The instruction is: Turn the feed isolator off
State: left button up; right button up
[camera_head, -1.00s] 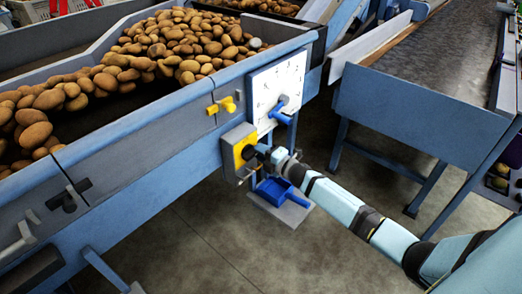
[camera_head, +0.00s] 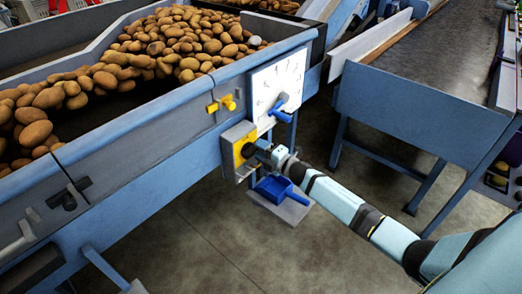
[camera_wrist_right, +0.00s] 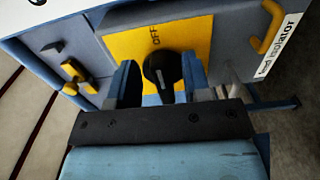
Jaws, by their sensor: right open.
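The feed isolator is a grey box with a yellow face plate (camera_head: 239,149) on the side of the blue potato hopper. In the right wrist view its yellow plate (camera_wrist_right: 190,40) carries the word OFF and a black rotary knob (camera_wrist_right: 162,72) with a pale pointer line. The pointer is turned away from the OFF word. My right gripper (camera_wrist_right: 160,82) is open, with one finger on each side of the knob; I cannot tell whether they touch it. In the head view my right gripper (camera_head: 262,152) hides most of the knob. My left gripper is not in view.
A white dial plate (camera_head: 278,85) with a blue handle is just above right of the isolator. A small yellow fitting (camera_head: 228,103) is above left. A blue scoop (camera_head: 277,188) rests on a shelf below. Potatoes (camera_head: 190,40) fill the hopper. A conveyor (camera_head: 435,60) stands at right.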

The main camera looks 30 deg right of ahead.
jog(key=v, duration=1.3)
jog(key=shift+s+d+p, duration=0.15)
jog(key=shift+s+p, duration=0.1)
jog(key=shift+p, duration=0.1)
jog(key=shift+s, duration=0.1)
